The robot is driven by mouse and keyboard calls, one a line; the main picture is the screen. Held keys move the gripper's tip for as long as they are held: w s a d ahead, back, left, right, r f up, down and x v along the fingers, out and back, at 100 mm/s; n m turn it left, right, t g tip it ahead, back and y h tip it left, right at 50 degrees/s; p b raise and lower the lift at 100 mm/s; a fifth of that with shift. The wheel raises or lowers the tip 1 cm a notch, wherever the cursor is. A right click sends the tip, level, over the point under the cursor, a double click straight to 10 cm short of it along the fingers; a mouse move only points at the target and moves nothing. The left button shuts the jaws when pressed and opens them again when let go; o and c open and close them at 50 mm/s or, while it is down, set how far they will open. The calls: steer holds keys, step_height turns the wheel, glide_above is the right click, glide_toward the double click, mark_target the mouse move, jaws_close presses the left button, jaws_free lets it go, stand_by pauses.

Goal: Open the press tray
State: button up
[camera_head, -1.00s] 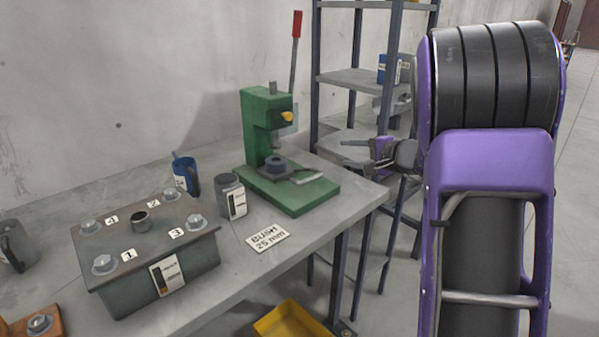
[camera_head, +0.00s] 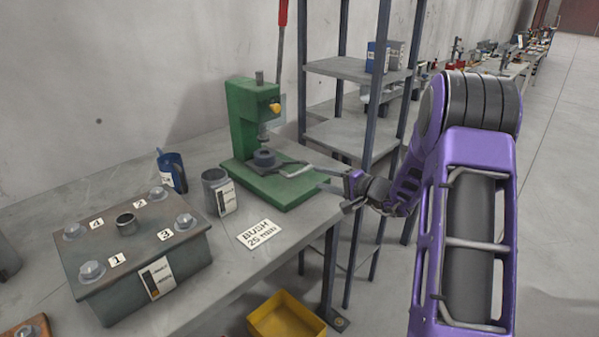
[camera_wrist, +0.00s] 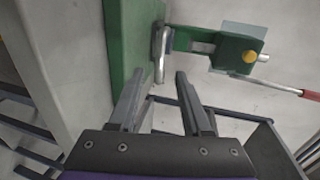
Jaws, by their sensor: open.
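The green press (camera_head: 243,125) stands at the table's far right corner. Its dark tray (camera_head: 283,158) lies on the green base, with a dark round piece (camera_head: 264,157) on it. A pale metal bar handle (camera_head: 297,172) sticks out from the tray toward my gripper (camera_head: 328,180). My gripper is open and just right of the handle. In the wrist view, the handle (camera_wrist: 160,55) shows just beyond the gap between my two fingertips (camera_wrist: 160,76). I cannot tell whether a finger touches it. The tray itself is mostly hidden in the wrist view.
A grey metal shelf rack (camera_head: 350,70) stands close behind my gripper. The press's lever has a red grip (camera_head: 283,12). A bolted box (camera_head: 130,255), a blue mug (camera_head: 173,170), a grey cup (camera_head: 217,190) and a label card (camera_head: 260,234) are on the table. A yellow bin (camera_head: 287,315) is below.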

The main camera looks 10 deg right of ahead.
mark_target(302, 173)
steer(key=x, duration=0.9)
steer(key=shift+w+a, duration=0.1)
steer(key=shift+w, duration=0.05)
jaws_close()
stand_by(1.0)
